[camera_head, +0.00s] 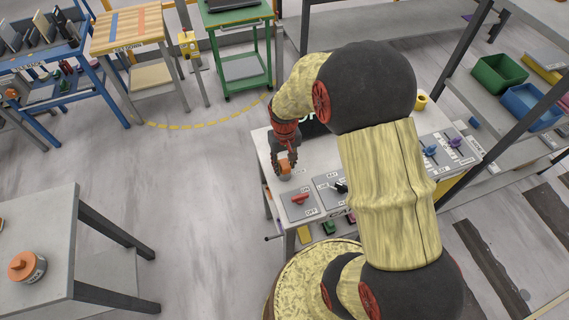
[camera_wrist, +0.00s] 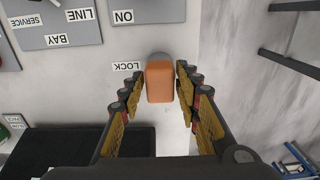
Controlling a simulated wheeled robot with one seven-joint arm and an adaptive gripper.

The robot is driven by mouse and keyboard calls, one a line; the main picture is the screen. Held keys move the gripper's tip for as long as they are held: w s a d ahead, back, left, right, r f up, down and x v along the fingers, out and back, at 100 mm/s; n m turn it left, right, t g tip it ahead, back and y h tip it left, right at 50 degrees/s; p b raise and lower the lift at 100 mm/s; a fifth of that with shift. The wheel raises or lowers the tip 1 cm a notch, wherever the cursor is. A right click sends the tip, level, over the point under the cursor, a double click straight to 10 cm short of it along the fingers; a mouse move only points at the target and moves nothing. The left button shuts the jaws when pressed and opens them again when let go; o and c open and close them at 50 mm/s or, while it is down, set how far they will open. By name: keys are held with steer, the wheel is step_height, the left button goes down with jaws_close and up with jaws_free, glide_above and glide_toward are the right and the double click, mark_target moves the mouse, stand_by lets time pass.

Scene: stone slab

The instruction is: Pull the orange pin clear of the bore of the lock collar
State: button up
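The orange pin (camera_wrist: 160,82) shows as a block in the middle of the wrist view, beside a label reading LOCK. A small part of the grey lock collar (camera_wrist: 159,56) shows behind it; the bore is hidden. In the head view the pin (camera_head: 284,167) is at the left part of the panel table, below my gripper (camera_head: 286,158). In the wrist view my gripper (camera_wrist: 160,78) has one finger on each side of the pin, with a narrow gap on both sides. It is open and not closed on the pin.
A red-handled switch plate (camera_head: 300,200) marked ON and OFF is close in front of the pin. More switches (camera_head: 430,150) line the table (camera_head: 315,152) to the right. A grey cylinder with an orange top (camera_head: 27,266) stands on a separate bench at left. The floor between is clear.

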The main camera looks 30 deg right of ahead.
jaws_close()
steer(key=shift+r, duration=0.25)
steer(key=shift+r+p, duration=2.05)
steer(key=shift+r, duration=0.65)
steer(key=shift+r, duration=0.1)
step_height(320, 180, up, 6)
steer(key=p, duration=0.4)
